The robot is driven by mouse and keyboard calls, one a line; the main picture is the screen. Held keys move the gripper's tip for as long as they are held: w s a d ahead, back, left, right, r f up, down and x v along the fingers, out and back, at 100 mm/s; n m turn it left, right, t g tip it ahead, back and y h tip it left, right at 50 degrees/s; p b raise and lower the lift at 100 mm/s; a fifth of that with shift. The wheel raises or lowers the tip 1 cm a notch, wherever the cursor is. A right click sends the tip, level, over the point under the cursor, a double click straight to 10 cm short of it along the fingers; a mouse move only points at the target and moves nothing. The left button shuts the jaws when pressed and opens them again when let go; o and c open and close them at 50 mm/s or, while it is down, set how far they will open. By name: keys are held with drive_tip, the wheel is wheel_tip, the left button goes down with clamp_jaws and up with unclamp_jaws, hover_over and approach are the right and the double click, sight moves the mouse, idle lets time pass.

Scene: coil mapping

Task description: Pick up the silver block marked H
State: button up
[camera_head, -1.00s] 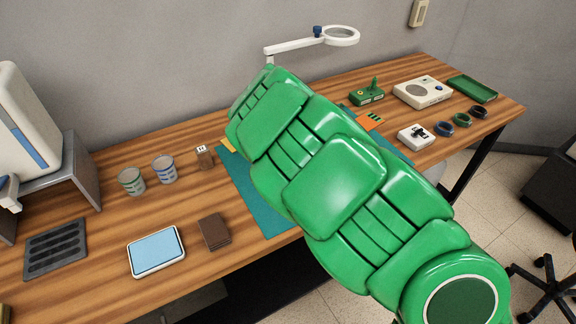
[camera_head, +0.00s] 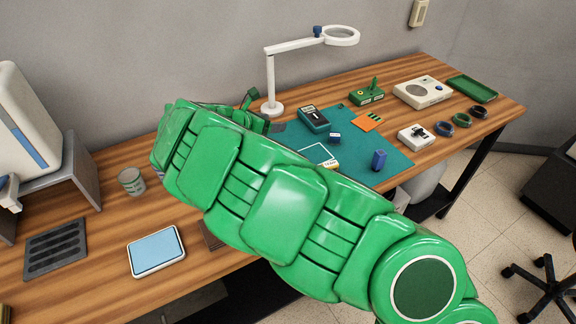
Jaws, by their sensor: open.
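I cannot make out a silver block marked H in this view; no letter H is legible on any thing here. My large green arm crosses the middle from lower right to upper left and covers part of the table and mat. Behind its upper edge a small green part with a dark tip, which looks like part of my gripper (camera_head: 252,99), shows near the lamp base. Most of the gripper is hidden, and no object shows in it.
A white magnifier lamp (camera_head: 270,80) stands behind the mat. A green joystick box (camera_head: 368,96), white boxes, rings and a green tray (camera_head: 472,89) are at right. A tin (camera_head: 131,181) and blue pad (camera_head: 157,251) are left.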

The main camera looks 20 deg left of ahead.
drive_tip(key=s+r+m+g+h, duration=0.2)
drive_tip(key=s+m+h, duration=0.25)
drive_tip(key=s, duration=0.55)
drive_tip(key=f, duration=0.5)
drive_tip(key=d+f, duration=0.1)
drive_tip(key=f, duration=0.2)
drive_tip(key=shift+w+f, duration=0.2)
drive_tip(key=shift+f, duration=0.15)
drive_tip(key=shift+w+d+f, duration=0.1)
drive_tip(key=shift+f, duration=0.3)
drive_tip(key=shift+x, duration=3.75)
drive_tip(key=c, duration=1.1)
